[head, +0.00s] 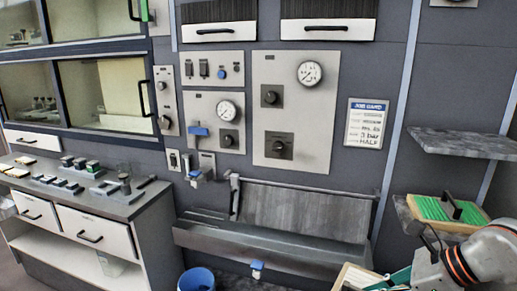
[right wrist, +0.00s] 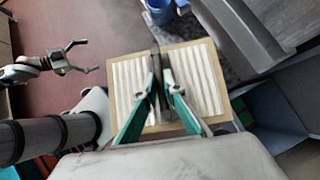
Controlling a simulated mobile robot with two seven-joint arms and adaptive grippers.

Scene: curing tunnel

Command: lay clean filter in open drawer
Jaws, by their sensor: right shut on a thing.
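A pale pleated filter (right wrist: 127,88) in a wooden frame hangs in my right gripper (right wrist: 165,88), whose green fingers are shut on the bar across its middle. In the head view only a corner of this filter (head: 347,277) shows at the bottom edge, beside my right gripper (head: 385,283). My left gripper (right wrist: 82,57) shows in the right wrist view at upper left, its fingers spread and empty. A long grey open trough (head: 275,246) sits low in the wall; I cannot tell whether it is the open drawer.
A green pleated filter (head: 435,207) with a dark handle lies on the lower right shelf; the grey shelf (head: 465,143) above is empty. A blue bucket (head: 197,280) stands on the floor. A bench (head: 120,205) with small blocks is at left. Gauge panels (head: 295,110) and a job card (head: 366,123) are on the wall.

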